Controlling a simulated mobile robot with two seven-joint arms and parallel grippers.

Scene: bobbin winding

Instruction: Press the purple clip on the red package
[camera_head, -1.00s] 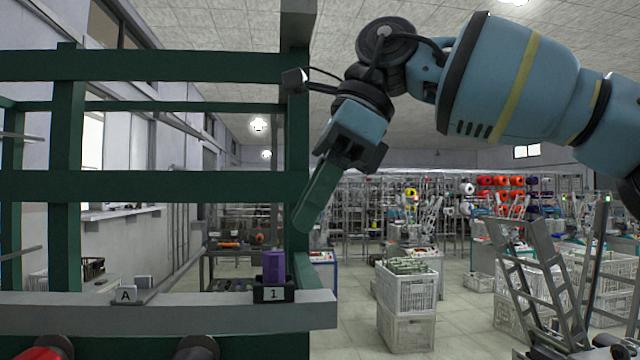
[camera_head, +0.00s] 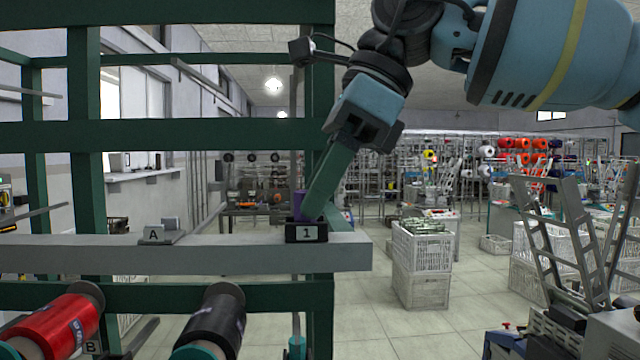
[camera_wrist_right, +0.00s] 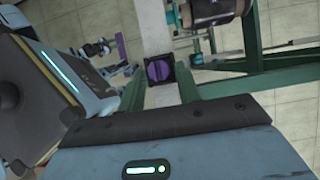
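The purple clip (camera_head: 298,203) stands in a black holder marked 1 (camera_head: 306,233) on the grey beam. In the right wrist view the clip (camera_wrist_right: 158,70) sits between my two green fingers, with a gap on both sides. My right gripper (camera_head: 312,211) points down at the holder and partly covers the clip in the head view. Its fingers (camera_wrist_right: 160,84) are apart. The red package (camera_head: 57,328) lies on a spindle at the lower left, below the beam, away from the right gripper. My left gripper is not in view.
A black package (camera_head: 215,322) lies right of the red one. A holder marked A (camera_head: 157,234) stands on the grey beam (camera_head: 200,258). Green frame bars (camera_head: 180,134) cross behind and beside the right gripper. White crates (camera_head: 421,262) stand on the floor at right.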

